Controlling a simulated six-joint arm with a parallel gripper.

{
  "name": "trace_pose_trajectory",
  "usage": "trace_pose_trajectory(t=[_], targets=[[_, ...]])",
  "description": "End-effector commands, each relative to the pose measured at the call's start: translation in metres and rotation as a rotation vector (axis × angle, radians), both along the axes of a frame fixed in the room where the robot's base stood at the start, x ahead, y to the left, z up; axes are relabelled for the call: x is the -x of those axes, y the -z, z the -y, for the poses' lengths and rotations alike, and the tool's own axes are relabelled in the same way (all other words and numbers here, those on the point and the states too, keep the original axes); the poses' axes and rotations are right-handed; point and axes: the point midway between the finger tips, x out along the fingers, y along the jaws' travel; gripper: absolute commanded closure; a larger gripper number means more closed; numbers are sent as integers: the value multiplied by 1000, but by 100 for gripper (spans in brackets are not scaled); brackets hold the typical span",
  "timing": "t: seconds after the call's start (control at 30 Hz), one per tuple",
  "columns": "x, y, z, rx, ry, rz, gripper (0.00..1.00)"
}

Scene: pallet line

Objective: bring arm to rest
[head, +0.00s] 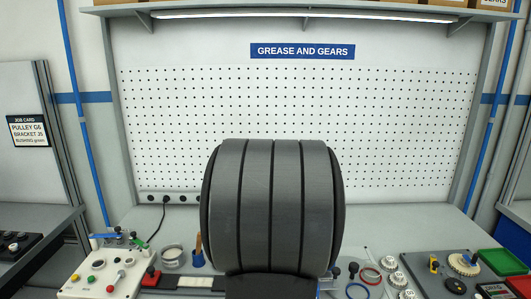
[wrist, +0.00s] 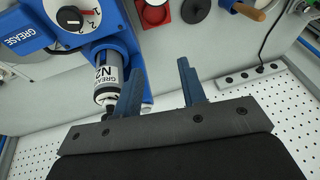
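My gripper (wrist: 160,82) shows in the wrist view with two blue fingers well apart and nothing between them. It is hidden in the head view, where a large dark grey banded part of my own arm fills the middle. A blue machine marked GREASE (wrist: 75,27) stands at the left of the wrist view, with a dial and a black knob. A grey and white grease cartridge (wrist: 108,78) sits in it. My left-hand finger overlaps the cartridge's edge in the picture; I cannot tell whether they touch.
A pegboard (head: 400,130) and power strip (head: 168,197) stand behind. A shelf (head: 300,12) runs above.

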Motion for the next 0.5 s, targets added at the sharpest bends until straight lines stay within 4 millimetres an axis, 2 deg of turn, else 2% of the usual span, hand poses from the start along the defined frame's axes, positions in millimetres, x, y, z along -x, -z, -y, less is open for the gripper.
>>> trace_pose_trajectory(t=[0.03, 0.5], targets=[[-1, 3, -16, -1, -35, -3, 62], [2, 19, -110, 0, -250, -2, 62]])
